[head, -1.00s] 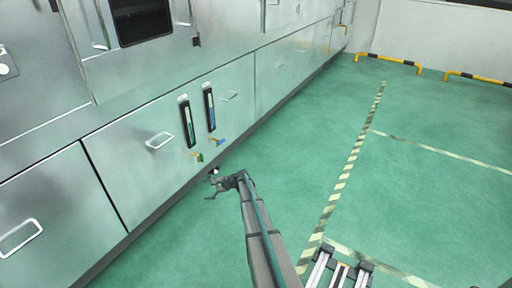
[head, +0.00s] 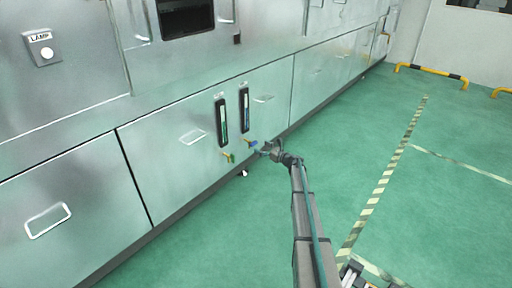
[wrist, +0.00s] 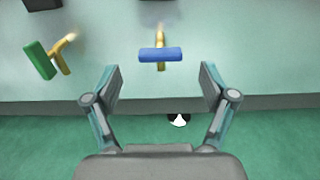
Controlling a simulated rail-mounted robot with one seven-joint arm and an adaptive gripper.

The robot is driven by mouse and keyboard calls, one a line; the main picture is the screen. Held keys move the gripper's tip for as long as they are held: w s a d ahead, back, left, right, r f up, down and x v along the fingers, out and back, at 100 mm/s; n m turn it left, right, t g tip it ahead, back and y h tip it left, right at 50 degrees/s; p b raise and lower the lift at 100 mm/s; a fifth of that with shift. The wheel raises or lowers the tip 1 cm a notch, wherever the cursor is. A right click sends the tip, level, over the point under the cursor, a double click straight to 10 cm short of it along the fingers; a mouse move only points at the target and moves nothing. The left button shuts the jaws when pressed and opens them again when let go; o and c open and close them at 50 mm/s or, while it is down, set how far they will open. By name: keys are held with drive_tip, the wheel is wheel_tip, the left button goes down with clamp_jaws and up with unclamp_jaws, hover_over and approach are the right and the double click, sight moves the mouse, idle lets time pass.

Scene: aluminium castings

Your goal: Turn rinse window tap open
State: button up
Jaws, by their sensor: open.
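Two small brass taps stick out low on the metal cabinet front. One has a blue handle; this blue tap (head: 250,143) is on the right and also shows in the wrist view (wrist: 160,54), its handle lying level across the brass stem. The green tap (head: 229,157) is to its left and shows in the wrist view (wrist: 40,60) with its handle tilted. My gripper (head: 264,150) is open and empty, close to the blue tap. In the wrist view my gripper (wrist: 160,82) has the blue handle centred ahead of its spread fingers, apart from them. No label tells which tap is the rinse window one.
A green sight tube (head: 221,122) and a blue sight tube (head: 244,109) stand on the panel above the taps. A small black-and-white item (head: 243,173) sits below the taps.

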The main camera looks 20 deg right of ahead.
sight(255, 144)
drive_tip(key=shift+b+x, duration=0.5)
drive_tip(key=shift+x, duration=1.9)
drive_tip(key=c, duration=1.2)
drive_tip(key=shift+o, duration=0.2)
